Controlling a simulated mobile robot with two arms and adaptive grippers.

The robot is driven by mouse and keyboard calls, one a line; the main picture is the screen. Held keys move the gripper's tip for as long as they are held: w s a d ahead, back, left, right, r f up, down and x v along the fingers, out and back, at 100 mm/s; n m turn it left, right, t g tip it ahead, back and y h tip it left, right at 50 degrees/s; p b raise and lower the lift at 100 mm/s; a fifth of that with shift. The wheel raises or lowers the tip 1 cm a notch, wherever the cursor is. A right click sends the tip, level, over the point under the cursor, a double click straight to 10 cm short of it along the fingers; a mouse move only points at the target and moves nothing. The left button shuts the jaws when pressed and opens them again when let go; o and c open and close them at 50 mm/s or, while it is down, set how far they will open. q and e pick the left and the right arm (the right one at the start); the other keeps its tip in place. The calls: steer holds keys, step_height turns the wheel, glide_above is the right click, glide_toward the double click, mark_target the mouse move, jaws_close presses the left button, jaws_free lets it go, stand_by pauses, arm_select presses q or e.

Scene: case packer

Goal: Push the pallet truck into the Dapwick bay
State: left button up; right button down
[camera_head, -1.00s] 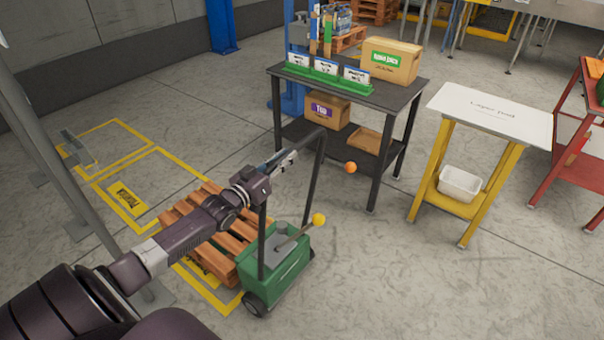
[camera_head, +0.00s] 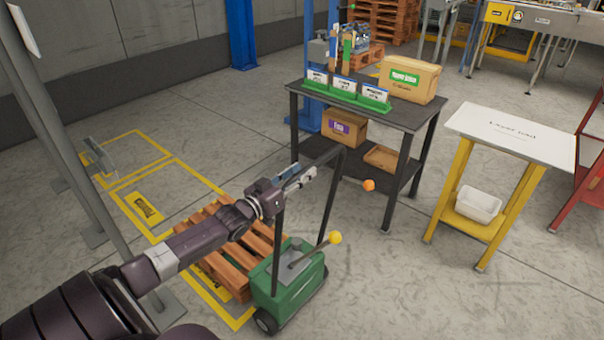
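The green pallet truck (camera_head: 290,292) stands at lower centre, with a wooden pallet (camera_head: 232,212) on its far side and a dark upright handle frame (camera_head: 330,200). My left gripper (camera_head: 294,178) is at the left part of the handle's top bar, fingers along it; whether they are closed on it I cannot tell. Yellow-outlined floor bays (camera_head: 168,163) lie to the left. One bay's yellow label (camera_head: 145,207) is too small to read, so I cannot tell which is Dapwick. The pallet covers part of the nearest outline. My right gripper is not in view.
A black table (camera_head: 408,118) with cartons and green card holders stands beyond the truck. A yellow-legged table (camera_head: 520,130) and a red stand (camera_head: 592,155) are to the right. A grey post (camera_head: 62,130) rises at left. The floor at lower right is clear.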

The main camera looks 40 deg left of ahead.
arm_select(q)
steer(key=shift+d+r, duration=0.1)
steer(key=shift+s, duration=0.4)
steer(key=s, duration=1.1)
steer(key=shift+a, duration=0.25)
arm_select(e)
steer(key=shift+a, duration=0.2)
arm_select(q)
steer(key=shift+s, duration=0.1)
